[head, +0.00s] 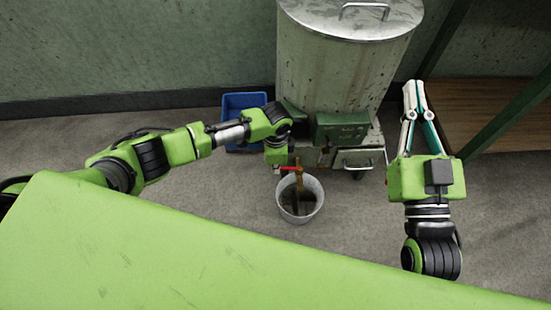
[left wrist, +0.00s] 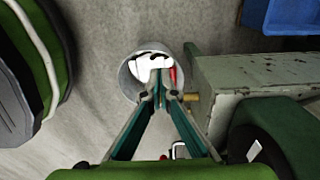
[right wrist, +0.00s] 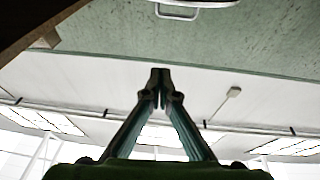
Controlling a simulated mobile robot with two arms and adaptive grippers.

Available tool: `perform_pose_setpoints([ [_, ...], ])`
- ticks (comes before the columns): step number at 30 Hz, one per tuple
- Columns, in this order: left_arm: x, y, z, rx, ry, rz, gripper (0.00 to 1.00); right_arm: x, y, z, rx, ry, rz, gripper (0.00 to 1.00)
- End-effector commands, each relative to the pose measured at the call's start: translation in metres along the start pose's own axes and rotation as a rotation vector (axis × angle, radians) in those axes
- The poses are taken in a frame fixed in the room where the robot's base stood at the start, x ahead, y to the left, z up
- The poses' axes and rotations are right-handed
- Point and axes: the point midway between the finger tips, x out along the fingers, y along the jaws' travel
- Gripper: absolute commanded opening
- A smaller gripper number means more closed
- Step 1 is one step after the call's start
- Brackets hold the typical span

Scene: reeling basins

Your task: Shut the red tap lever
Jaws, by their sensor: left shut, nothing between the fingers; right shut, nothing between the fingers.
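The red tap lever (head: 290,168) sits on a brass tap (head: 299,180) at the front of the cabinet, above a bucket (head: 317,207). In the head view the lever points left, across the line of the brass pipe. The lever also shows in the left wrist view (left wrist: 173,76), just right of my left fingertips. My left gripper (left wrist: 160,90) is shut and empty, pointing down beside the lever; I cannot tell whether they touch. In the head view its fingers are mostly hidden under the wrist. My right gripper (head: 411,88) is shut and empty, well right of the tap.
A tall lidded metal drum (head: 340,75) stands behind the tap, with a green box (head: 342,127) on its base. A blue crate (head: 243,100) lies on the floor to the left. A wooden shelf with green posts (head: 490,110) is at right.

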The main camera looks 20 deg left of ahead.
Motion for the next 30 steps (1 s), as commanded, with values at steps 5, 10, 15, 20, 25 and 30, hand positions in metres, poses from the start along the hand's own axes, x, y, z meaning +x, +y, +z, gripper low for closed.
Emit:
perform_pose_setpoints([
  [5,-0.004,0.0,0.0,0.0,0.0,0.0,0.0,-0.002,0.002,0.017,-0.003,-0.085,0.004,0.0],
  [10,-0.007,0.0,0.0,0.0,0.0,0.0,0.0,-0.005,0.004,0.034,-0.005,-0.166,0.009,0.0],
  [15,-0.01,0.0,0.0,0.0,0.0,0.0,0.0,-0.01,0.006,0.05,-0.006,-0.246,0.013,0.0],
  [20,-0.013,0.0,0.0,0.0,0.0,0.0,0.0,-0.016,0.009,0.065,-0.008,-0.323,0.018,0.0],
  [25,-0.016,0.0,0.0,0.0,0.0,0.0,0.0,-0.024,0.011,0.081,-0.009,-0.404,0.023,0.0],
  [30,-0.019,0.0,0.0,0.0,0.0,0.0,0.0,-0.033,0.013,0.096,-0.01,-0.485,0.028,0.0],
])
